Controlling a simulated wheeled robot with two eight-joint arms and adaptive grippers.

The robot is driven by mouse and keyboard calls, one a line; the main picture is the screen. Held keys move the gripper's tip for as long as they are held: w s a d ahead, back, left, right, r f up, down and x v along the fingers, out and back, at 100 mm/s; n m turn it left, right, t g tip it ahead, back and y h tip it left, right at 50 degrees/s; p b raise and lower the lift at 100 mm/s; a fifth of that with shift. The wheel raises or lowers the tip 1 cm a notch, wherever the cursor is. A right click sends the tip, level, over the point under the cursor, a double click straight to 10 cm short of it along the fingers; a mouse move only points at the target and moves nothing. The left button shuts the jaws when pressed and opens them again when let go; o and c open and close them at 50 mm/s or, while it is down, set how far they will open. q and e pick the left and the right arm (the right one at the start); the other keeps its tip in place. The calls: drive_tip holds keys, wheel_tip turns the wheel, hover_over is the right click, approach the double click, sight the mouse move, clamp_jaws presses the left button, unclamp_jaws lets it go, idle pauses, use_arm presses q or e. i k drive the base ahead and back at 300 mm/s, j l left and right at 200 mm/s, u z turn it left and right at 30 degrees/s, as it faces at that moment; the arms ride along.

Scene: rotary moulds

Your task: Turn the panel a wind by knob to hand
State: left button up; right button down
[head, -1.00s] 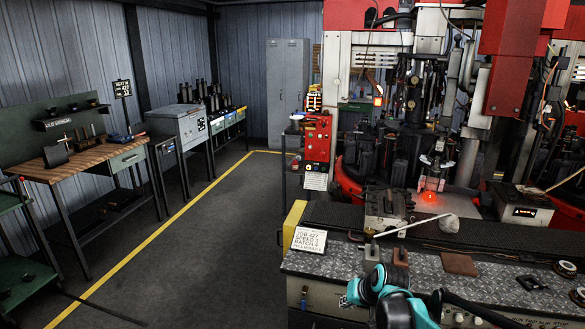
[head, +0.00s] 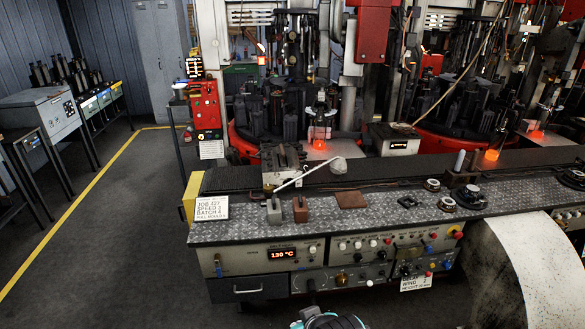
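The front control panel (head: 372,262) of the long bench faces me in the middle of the head view. It carries several small knobs, buttons and switches, and an orange display (head: 283,254) reading about 130 °C. A white card (head: 415,284) at its lower right reads "WIND 2" with smaller text. A brassy knob (head: 341,279) sits on the lower row, and a dark knob (head: 381,255) is to its upper right. Which one is the wind knob I cannot tell for sure. Only a teal and black piece of my arm shows at the bottom edge; neither gripper is visible.
On the metal bench top stand a job card (head: 211,208), a grey block (head: 273,211), a brown block (head: 300,209) and a brown plate (head: 351,200). A large pale curved guard (head: 520,275) borders the panel's right. Open floor (head: 110,240) lies left.

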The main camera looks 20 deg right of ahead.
sight(358, 257)
drive_tip(key=z, duration=1.65)
